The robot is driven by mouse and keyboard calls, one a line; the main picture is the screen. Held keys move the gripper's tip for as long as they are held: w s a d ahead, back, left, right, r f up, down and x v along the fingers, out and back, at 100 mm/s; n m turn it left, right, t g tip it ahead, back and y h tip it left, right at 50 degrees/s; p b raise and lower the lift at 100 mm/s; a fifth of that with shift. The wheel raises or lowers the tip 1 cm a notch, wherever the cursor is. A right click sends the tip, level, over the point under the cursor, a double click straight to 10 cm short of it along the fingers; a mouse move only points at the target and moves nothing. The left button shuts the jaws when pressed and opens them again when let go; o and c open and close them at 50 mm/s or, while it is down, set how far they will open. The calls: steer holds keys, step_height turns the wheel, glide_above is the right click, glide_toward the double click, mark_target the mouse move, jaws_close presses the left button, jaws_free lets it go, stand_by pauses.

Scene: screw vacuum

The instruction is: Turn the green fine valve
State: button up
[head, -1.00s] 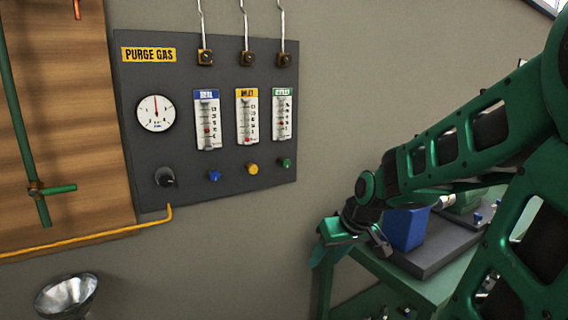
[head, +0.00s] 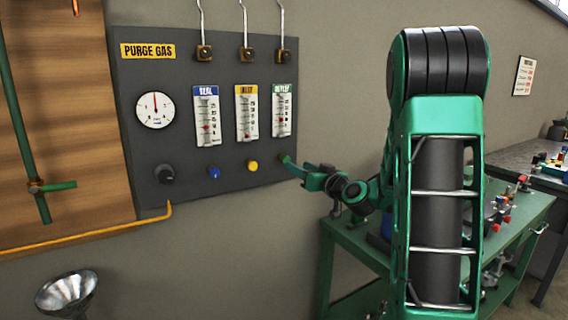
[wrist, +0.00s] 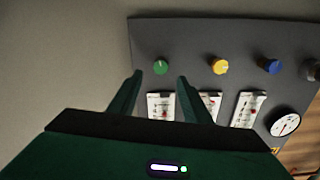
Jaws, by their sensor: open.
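The green fine valve (wrist: 160,67) is a small round knob with a pale mark on its face, on the dark purge gas panel (head: 200,183). In the wrist view it shows between and just beyond the two fingertips of my gripper (wrist: 159,78). The fingers are apart, with nothing between their tips, and I see no contact with the knob. In the head view my gripper (head: 290,164) reaches the panel's lower right corner and overlaps the knob, so the gap to it is hard to tell.
A yellow knob (head: 252,166), a blue knob (head: 214,172) and a black knob (head: 165,174) sit to the left. Flowmeters, including the green-labelled one (head: 282,115), stand above. A green bench (head: 480,235) stands at the right.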

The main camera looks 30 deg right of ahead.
mark_target(287, 160)
steer(key=w, duration=0.9)
steer(key=shift+w, duration=0.25)
steer(key=shift+c, duration=0.5)
steer(key=c, duration=0.9)
